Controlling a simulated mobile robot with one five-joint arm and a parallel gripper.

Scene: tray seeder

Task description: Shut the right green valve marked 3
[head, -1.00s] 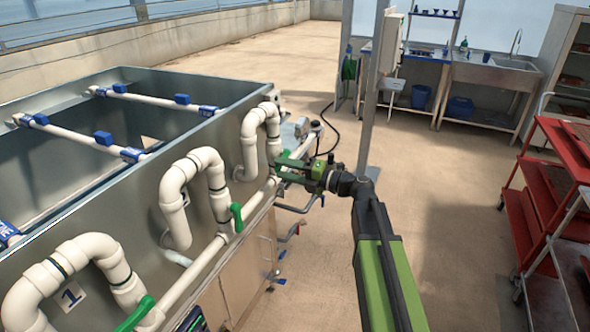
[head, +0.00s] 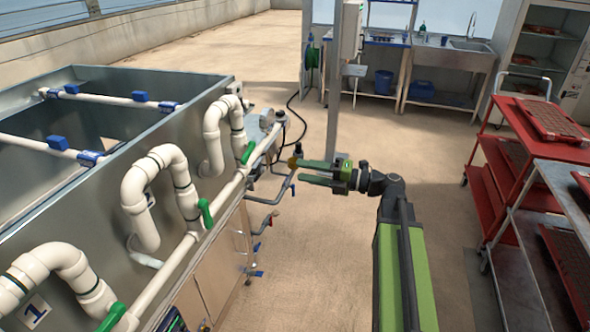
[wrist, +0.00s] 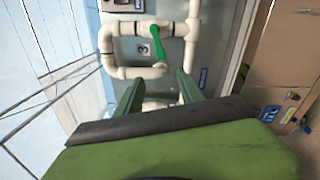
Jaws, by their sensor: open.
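The right green valve (head: 248,152) sits on the white pipe below the rightmost pipe loop (head: 224,132), at the tank's far end. In the wrist view its green handle (wrist: 166,50) lies slanted beside the pipe, near a small marked label (wrist: 143,48) whose figure is hard to read. My gripper (head: 299,171) is open and empty, to the right of the valve and apart from it. Its two green fingers (wrist: 160,88) point toward the pipework in the wrist view. The middle green valve (head: 206,212) and the left one (head: 111,318) show nearer.
The metal tank (head: 190,105) with its pipe loops fills the left. A grey bent pipe (head: 265,200) and small valves stick out below the main pipe. A post (head: 334,120) stands behind my gripper. A red cart (head: 490,150) is at the right. Floor between is free.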

